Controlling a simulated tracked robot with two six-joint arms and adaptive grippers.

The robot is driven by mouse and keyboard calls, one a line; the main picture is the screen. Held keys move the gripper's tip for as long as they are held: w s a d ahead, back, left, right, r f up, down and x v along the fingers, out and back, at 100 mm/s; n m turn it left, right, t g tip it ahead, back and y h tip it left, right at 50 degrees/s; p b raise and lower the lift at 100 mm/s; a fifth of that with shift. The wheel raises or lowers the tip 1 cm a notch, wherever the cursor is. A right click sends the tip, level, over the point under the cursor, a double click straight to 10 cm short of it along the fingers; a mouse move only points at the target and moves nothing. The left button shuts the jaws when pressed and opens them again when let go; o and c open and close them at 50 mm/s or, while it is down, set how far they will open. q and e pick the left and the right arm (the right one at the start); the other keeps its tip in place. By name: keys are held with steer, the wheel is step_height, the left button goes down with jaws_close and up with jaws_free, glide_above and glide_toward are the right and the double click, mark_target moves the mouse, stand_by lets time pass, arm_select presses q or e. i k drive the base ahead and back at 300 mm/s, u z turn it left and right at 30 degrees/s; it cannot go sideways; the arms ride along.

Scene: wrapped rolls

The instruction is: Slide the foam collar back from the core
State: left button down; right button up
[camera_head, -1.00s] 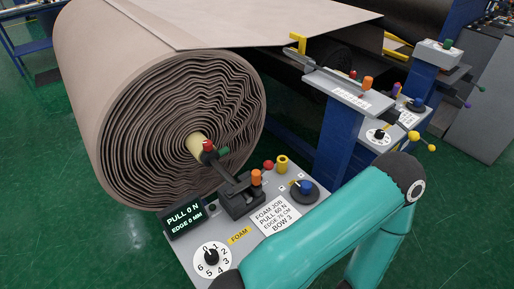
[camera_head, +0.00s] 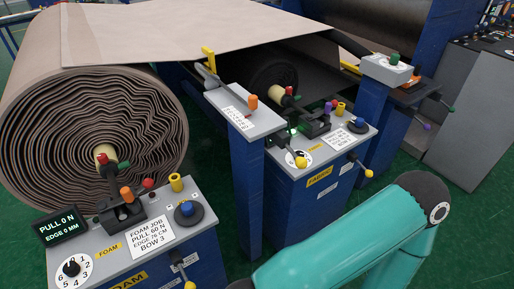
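A large brown-grey foam roll (camera_head: 90,130) with wavy layers fills the left side. A short cream cylinder (camera_head: 103,153) sits at its centre; I cannot tell whether it is the collar, the core or both. A dark lever with red and green ends (camera_head: 109,163) stands in front of it and partly hides it. The foam console (camera_head: 170,235) stands before the roll, its display reading PULL 0 N, EDGE 0 MM. A teal arm of mine (camera_head: 350,240) crosses the bottom right. Neither gripper is in view.
A narrow post with a sloped panel (camera_head: 235,110) stands right of the roll. A fabric console (camera_head: 320,150) with yellow-knobbed levers stands beside it, near a dark roll (camera_head: 270,78). Grey cabinets (camera_head: 470,110) stand at the right. Green floor (camera_head: 430,225) shows at the lower right.

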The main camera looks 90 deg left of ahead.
mark_target(114, 166)
steer(key=z, duration=0.2)
steer(key=i, duration=0.9)
steer(key=u, duration=1.1)
steer(key=i, duration=0.15)
steer(key=u, duration=2.4)
steer(key=i, duration=0.3)
steer(key=u, duration=1.8)
steer(key=k, duration=0.6)
steer(key=u, duration=0.45)
steer(key=i, duration=1.4)
steer(key=z, duration=0.25)
